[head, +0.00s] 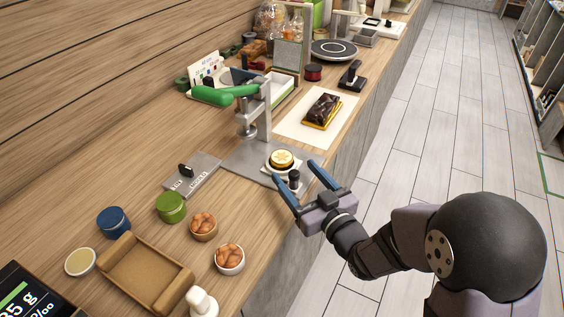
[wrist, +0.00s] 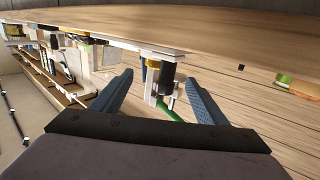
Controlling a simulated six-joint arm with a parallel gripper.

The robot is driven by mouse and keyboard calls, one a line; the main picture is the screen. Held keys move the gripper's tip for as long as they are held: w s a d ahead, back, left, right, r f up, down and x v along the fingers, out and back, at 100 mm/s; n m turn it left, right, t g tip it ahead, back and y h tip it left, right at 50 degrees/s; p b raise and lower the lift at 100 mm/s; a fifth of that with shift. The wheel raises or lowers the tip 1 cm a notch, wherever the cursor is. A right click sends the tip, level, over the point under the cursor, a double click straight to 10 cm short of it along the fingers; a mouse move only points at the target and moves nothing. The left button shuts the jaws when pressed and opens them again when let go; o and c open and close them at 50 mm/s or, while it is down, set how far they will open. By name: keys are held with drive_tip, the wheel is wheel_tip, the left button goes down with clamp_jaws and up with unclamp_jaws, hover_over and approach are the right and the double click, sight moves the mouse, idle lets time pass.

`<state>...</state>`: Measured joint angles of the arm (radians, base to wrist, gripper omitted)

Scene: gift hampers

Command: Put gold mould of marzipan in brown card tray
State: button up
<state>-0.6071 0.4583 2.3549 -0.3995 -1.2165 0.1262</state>
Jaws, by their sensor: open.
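A small round gold piece with a dark band and pale top (head: 282,160), which looks like the gold mould of marzipan, sits on a white square holder on the press's grey base plate. A black knob (head: 293,177) stands at the holder's near edge; in the wrist view the black knob (wrist: 166,78) is between my fingers, with a bit of yellow beside it. My gripper (head: 296,172) is open and empty, its fingers either side of the knob, without clear contact. The brown card tray (head: 145,272) lies empty at the front left of the counter.
The press (head: 264,112) with a green handle (head: 226,95) rises behind the gold piece. A chocolate loaf (head: 323,110) on a white sheet lies beyond. Blue (head: 113,221) and green (head: 171,207) tins, a pale-topped round tin (head: 80,261) and two bowls surround the tray.

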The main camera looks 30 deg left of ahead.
sight(286, 161)
drive_tip(key=shift+f+p+x, duration=0.15)
drive_tip(key=shift+p+x, duration=0.35)
drive_tip(key=shift+x, duration=1.25)
drive_tip(key=shift+f+p+x, duration=0.1)
drive_tip(key=shift+p+x, duration=0.4)
drive_tip(key=shift+x, duration=1.2)
drive_tip(key=shift+d, duration=0.1)
drive_tip(key=c, duration=1.3)
